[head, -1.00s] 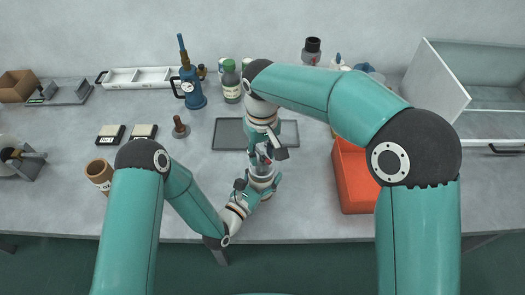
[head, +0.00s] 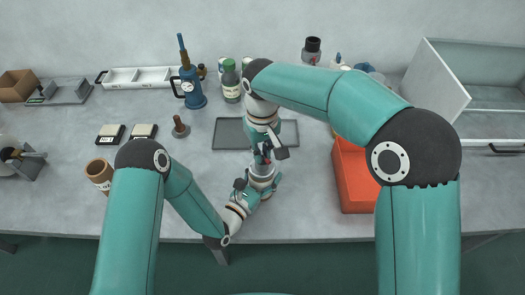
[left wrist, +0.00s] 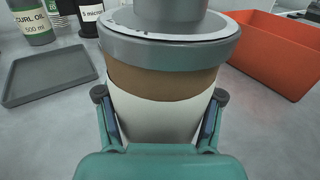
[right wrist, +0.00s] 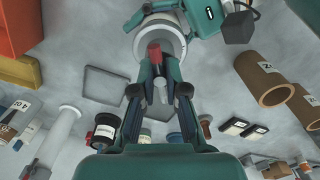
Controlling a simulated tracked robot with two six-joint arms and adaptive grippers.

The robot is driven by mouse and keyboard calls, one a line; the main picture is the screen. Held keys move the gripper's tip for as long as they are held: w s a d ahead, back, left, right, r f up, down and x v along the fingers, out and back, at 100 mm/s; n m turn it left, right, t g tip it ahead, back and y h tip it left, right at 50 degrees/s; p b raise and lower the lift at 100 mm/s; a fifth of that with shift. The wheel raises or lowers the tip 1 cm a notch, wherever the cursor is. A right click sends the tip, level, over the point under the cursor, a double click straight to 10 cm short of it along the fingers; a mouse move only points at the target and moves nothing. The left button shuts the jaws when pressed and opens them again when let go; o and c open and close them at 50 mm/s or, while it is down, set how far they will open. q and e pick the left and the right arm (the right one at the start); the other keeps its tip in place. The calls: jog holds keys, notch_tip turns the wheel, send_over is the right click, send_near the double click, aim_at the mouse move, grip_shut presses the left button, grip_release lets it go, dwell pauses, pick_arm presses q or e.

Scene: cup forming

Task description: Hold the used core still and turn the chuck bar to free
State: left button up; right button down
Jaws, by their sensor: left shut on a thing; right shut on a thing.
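The used core (left wrist: 160,82) is a brown tube with a white band, standing upright in the left wrist view. A grey chuck (left wrist: 170,52) caps its top, with a grey cylinder rising from it. My left gripper (left wrist: 160,110) is shut on the core, one finger on each side of the white band; it also shows low in the head view (head: 260,187). My right gripper (right wrist: 158,78) is shut on the chuck bar, whose red end (right wrist: 154,53) shows between its fingers, over the chuck's round top. In the head view the right gripper (head: 264,157) is directly above the chuck.
A dark tray (head: 229,134) lies just behind the grippers. An orange bin (head: 355,182) stands to the right, partly behind my right arm. A blue hand pump (head: 191,90) and a green-capped bottle (head: 231,84) stand further back. The bench front edge is close.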

dwell(0.6)
jog(key=c, duration=1.2)
grip_release()
jog(key=shift+o, duration=0.2)
jog(key=shift+r, duration=0.15)
notch_tip(320, 180, up, 12)
